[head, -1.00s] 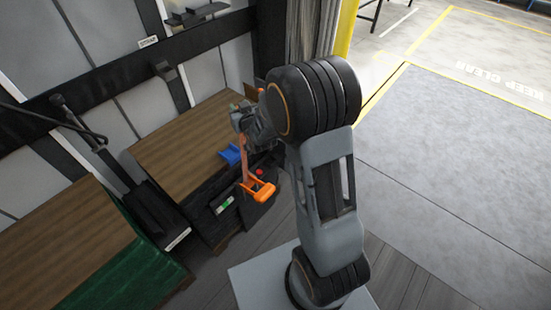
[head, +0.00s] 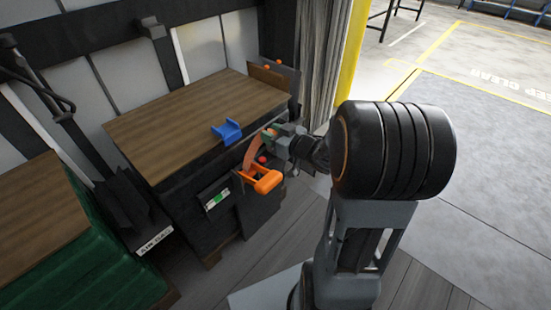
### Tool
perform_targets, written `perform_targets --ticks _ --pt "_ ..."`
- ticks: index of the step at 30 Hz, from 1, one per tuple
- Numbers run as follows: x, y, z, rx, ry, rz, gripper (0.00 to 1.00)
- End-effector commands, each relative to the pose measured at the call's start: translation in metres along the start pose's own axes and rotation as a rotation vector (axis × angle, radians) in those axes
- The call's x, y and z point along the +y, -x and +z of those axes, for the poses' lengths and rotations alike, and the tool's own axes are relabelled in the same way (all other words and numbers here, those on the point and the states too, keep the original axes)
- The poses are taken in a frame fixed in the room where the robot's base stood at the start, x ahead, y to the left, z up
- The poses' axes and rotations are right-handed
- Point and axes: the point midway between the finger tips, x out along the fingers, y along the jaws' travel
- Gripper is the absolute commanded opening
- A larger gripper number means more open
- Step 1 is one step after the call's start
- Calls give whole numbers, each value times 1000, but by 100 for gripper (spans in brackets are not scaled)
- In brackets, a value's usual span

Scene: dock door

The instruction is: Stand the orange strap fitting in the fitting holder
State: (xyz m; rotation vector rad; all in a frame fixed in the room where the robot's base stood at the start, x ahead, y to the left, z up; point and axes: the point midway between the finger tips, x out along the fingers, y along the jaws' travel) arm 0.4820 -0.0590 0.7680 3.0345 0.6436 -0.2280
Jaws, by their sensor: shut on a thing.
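My gripper (head: 274,138) is shut on the orange strap fitting (head: 266,182). It holds the fitting in the air off the front right edge of the wood-topped cabinet. The fitting's strap part slants down and left from the jaws, and its thick orange end hangs lowest. The blue fitting holder (head: 227,131) sits on the cabinet's front edge, just left of my gripper and apart from the fitting. It looks empty. The jaws are partly hidden by the wrist and the fitting.
The wooden cabinet top (head: 180,105) is mostly clear. A small upright brown and dark panel (head: 274,76) stands at its far right. A red knob (head: 262,159) shows behind the fitting. A green stack with a wooden top (head: 80,255) stands at the left, and a yellow post (head: 350,50) at the right.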

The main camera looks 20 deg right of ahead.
Motion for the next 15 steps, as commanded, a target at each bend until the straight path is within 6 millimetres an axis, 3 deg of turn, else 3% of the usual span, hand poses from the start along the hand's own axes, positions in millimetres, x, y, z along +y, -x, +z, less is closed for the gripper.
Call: perform_targets --ticks 5,15 --pt "15 -12 18 0 0 -10 10" --pt "76 -68 53 -1 -1 -11 10"
